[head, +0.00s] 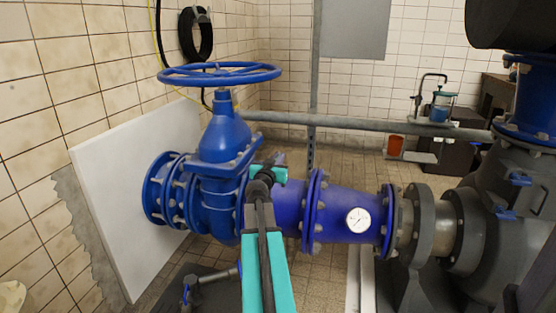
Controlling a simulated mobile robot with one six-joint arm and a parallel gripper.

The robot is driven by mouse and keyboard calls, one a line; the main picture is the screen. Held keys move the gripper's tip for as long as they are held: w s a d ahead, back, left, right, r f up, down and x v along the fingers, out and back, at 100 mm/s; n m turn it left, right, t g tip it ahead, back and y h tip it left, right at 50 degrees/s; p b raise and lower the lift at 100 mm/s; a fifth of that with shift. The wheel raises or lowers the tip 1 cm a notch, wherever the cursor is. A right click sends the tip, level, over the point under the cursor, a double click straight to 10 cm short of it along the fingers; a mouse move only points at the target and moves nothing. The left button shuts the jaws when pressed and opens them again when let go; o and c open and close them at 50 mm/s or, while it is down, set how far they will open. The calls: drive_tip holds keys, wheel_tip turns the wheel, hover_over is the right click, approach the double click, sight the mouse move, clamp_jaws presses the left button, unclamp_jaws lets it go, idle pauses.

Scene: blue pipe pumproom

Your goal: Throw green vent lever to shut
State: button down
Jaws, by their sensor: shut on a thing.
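My arm reaches up from the bottom of the head view to the blue pipe, between the large valve and the tapered section. My gripper (278,158) is at the top of the pipe there, small and mostly covered by my own wrist. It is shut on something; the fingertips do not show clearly. The green vent lever cannot be made out apart from my wrist, which covers that spot, so its angle is hidden.
A large blue gate valve (224,138) with a wide handwheel (220,75) stands just left of my wrist. A white-faced gauge (358,220) sits on the pipe to the right. A grey horizontal pipe (360,124) runs behind. A small valve (190,292) is low left.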

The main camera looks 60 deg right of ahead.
drive_tip(key=shift+w+a+f+m+g+b, duration=0.15)
drive_tip(key=shift+m+g+b, duration=0.25)
drive_tip(key=shift+b, duration=0.5)
drive_tip(key=shift+w+a+f+m+g+b, duration=0.1)
drive_tip(key=shift+f+m+g+b, duration=0.1)
drive_tip(key=shift+g+b, duration=0.5)
drive_tip(key=shift+b, duration=0.65)
drive_tip(key=m+g+b, duration=0.1)
drive_tip(key=g+b, duration=0.1)
drive_tip(key=m+g+b, duration=0.1)
drive_tip(key=g+b, duration=0.1)
drive_tip(key=shift+d+r+m+h+b, duration=0.1)
drive_tip(key=shift+m+h+b, duration=0.2)
drive_tip(key=shift+w+r+m+g+b, duration=0.15)
drive_tip(key=shift+m+g+b, duration=1.05)
drive_tip(key=shift+g, duration=1)
drive_tip(key=shift+m+g+y, duration=0.7)
drive_tip(key=shift+g+y, duration=0.1)
drive_tip(key=shift+g, duration=0.7)
drive_tip(key=shift+r, duration=0.1)
drive_tip(key=c, duration=1.8)
unclamp_jaws()
drive_tip(key=shift+c, duration=0.2)
drive_tip(key=shift+s, duration=0.25)
